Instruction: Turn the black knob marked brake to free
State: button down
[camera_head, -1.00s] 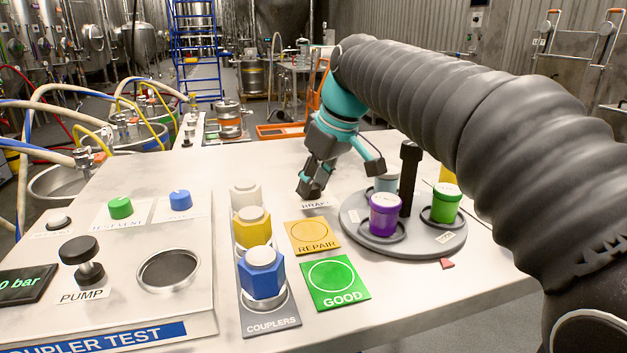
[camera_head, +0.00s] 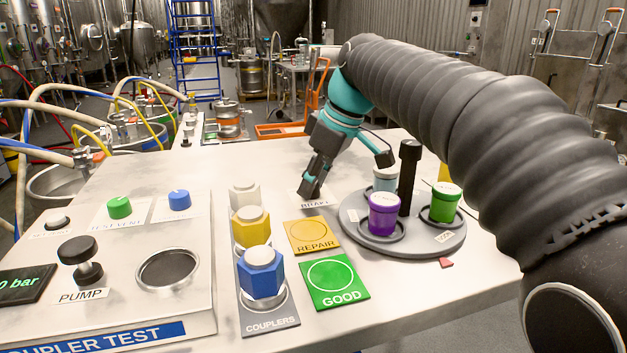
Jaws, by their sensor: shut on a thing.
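My gripper (camera_head: 309,190) points down at the table just behind the white label marked BRAKE (camera_head: 315,201). The gripper is shut on the brake knob, which my fingers hide almost fully, so I cannot tell which way the knob points. The label is partly covered by the fingertips. The word free cannot be made out from here.
The orange REPAIR card (camera_head: 313,233) and coupler rack (camera_head: 270,321) are nearer. The table between rack and gripper is clear.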

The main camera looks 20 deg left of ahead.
jog(key=c, duration=0.8)
grip_release()
jog(key=shift+r, duration=4.95)
